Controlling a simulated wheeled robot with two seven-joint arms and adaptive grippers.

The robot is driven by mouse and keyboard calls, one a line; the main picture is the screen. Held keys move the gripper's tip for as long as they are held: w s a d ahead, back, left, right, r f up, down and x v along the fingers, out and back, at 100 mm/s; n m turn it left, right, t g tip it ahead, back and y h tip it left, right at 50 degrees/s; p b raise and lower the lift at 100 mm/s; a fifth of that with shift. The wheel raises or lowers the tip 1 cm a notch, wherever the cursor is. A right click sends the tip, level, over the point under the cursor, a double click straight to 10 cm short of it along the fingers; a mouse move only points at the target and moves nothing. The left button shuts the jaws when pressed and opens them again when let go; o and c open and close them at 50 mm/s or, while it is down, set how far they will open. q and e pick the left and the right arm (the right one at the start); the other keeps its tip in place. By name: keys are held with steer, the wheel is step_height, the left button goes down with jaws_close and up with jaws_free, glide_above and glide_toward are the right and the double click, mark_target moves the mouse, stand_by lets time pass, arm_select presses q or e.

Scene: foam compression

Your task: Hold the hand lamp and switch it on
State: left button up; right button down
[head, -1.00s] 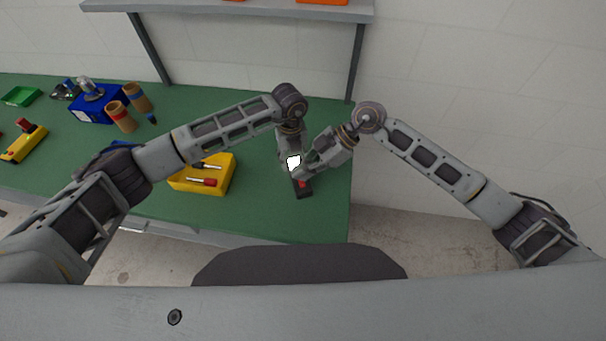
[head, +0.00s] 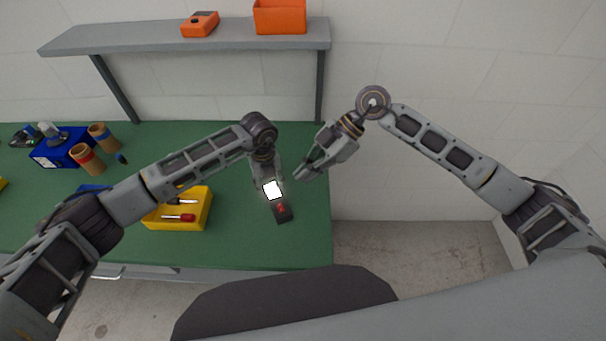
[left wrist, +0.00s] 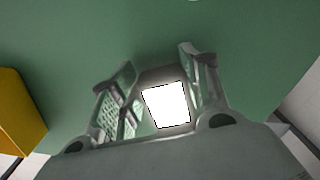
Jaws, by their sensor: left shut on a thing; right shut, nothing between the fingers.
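The hand lamp (head: 282,213) is a dark bar with a red switch and a bright white lit face, near the right end of the green bench. My left gripper (head: 268,187) is shut on the lamp, next to its lit face. In the left wrist view the glowing white face of the lamp (left wrist: 166,105) shows between the two fingers. My right gripper (head: 301,174) is to the right of the lamp, apart from it, with nothing between its fingers.
A yellow bin (head: 180,222) with screwdrivers stands left of the lamp on the green bench (head: 230,235). A blue box (head: 60,150) and brown cylinders (head: 86,158) are further left.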

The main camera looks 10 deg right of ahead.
arm_select(q)
steer(key=shift+a, duration=0.1)
steer(key=o, duration=1.2)
steer(key=shift+f, duration=0.1)
steer(key=shift+o, duration=0.2)
steer(key=shift+r, duration=0.2)
step_height(320, 180, up, 12)
steer(key=shift+f, duration=0.15)
steer(key=shift+f, duration=0.1)
